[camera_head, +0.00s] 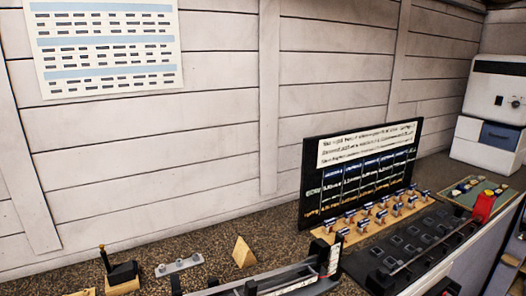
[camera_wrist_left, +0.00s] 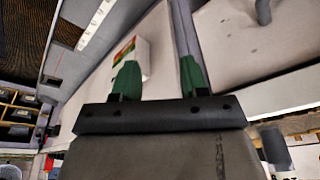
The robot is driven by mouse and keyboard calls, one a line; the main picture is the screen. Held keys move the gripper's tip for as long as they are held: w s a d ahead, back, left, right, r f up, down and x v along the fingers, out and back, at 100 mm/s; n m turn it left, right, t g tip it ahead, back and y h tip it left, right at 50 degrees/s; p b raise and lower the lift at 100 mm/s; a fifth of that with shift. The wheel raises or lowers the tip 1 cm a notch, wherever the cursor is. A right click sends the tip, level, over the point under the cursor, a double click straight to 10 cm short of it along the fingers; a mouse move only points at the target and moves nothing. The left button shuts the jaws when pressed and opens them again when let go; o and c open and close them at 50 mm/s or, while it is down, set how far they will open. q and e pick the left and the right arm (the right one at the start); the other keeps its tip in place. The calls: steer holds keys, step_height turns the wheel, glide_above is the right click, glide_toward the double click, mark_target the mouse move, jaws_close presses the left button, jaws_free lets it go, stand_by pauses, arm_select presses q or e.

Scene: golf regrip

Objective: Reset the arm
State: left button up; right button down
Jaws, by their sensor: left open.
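My left gripper (camera_wrist_left: 160,72) shows in the left wrist view, with two green fingers standing well apart on a dark bar. It is open, and no object is visibly held between the fingers. A small box-like thing with orange and green marks (camera_wrist_left: 125,48) shows behind the left finger; I cannot tell what it is. Neither gripper shows in the head view. My right gripper is in neither view.
In the head view, a speckled bench top (camera_head: 215,260) runs along a white plank wall. A black display board (camera_head: 360,170) stands behind a wooden rack (camera_head: 355,233) of small metal pieces. A wooden wedge (camera_head: 243,252), a dark tray (camera_head: 415,245) and a white cabinet (camera_head: 483,145) are also there.

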arm_select(q)
step_height(320, 180, down, 16)
steer(key=s+b, duration=0.3)
steer(key=s+a+f+g+b, duration=0.1)
steer(key=s+f+b, duration=0.1)
steer(key=s+f, duration=0.6)
steer(key=s+a+f+g+b, duration=0.1)
steer(key=s+a+f+b, duration=0.1)
steer(key=s+f, duration=0.6)
step_height(320, 180, down, 5)
steer(key=shift+f, duration=0.15)
steer(key=shift+a, duration=0.1)
